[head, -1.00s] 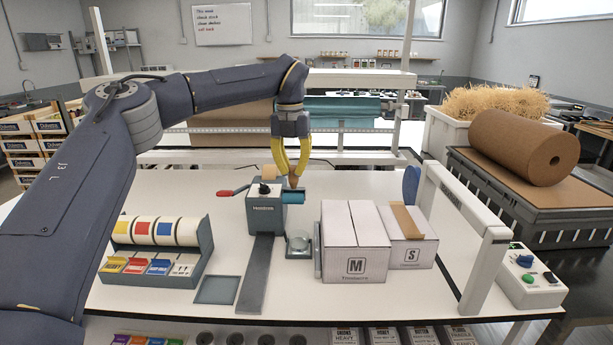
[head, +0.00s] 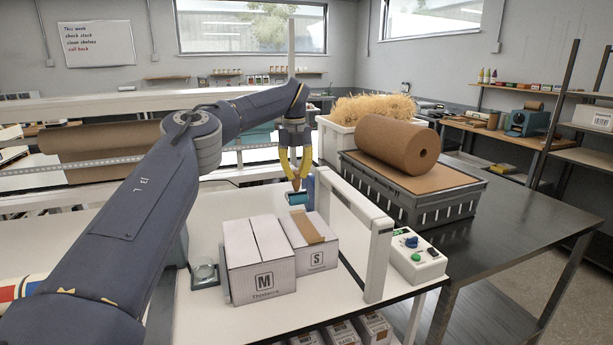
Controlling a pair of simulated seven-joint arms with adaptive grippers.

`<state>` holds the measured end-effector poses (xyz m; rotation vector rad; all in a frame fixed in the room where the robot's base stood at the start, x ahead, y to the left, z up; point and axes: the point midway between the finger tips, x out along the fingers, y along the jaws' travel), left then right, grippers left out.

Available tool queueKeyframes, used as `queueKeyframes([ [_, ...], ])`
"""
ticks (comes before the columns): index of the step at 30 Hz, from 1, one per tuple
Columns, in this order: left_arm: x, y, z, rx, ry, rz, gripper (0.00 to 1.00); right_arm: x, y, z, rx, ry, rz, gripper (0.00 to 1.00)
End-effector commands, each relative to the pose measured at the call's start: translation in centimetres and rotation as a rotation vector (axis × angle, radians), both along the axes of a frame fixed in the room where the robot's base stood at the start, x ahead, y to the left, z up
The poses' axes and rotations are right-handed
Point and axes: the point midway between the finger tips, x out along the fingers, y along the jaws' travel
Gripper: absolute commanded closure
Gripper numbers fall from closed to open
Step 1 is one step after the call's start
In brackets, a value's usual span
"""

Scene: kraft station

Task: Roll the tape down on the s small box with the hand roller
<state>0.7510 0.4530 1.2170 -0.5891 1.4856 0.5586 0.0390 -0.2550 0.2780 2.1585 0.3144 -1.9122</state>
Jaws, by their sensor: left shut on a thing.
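The S small box (head: 317,258) stands on the white table, to the right of the M box (head: 262,277) and close beside it. A brown tape strip (head: 307,227) lies along its top; whether its ends are stuck down I cannot tell. My left gripper (head: 296,184), with yellow fingers, is shut on the brown handle of the hand roller. The roller's teal cylinder (head: 298,198) hangs below the fingers, beyond the S box in the picture and apart from its top. My right gripper is not in view.
A white frame (head: 352,218) stands right of the S box, with a button box (head: 417,258) outside it. A blue upright piece (head: 311,188) is close to the roller. A dark crate (head: 412,188) bears a brown paper roll (head: 395,146) behind. My left arm covers the table's left part.

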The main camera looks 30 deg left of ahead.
Motion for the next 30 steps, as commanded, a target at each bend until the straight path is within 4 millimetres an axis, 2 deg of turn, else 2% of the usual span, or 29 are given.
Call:
queueKeyframes([
  [11, 0.0, 0.8, -0.8, 0.0, 0.001, 0.021, 1.0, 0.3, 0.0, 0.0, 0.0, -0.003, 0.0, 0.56],
  [30, 0.0, 0.7, -4.8, 0.0, 0.0, 0.021, 1.0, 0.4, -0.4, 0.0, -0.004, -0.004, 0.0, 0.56],
])
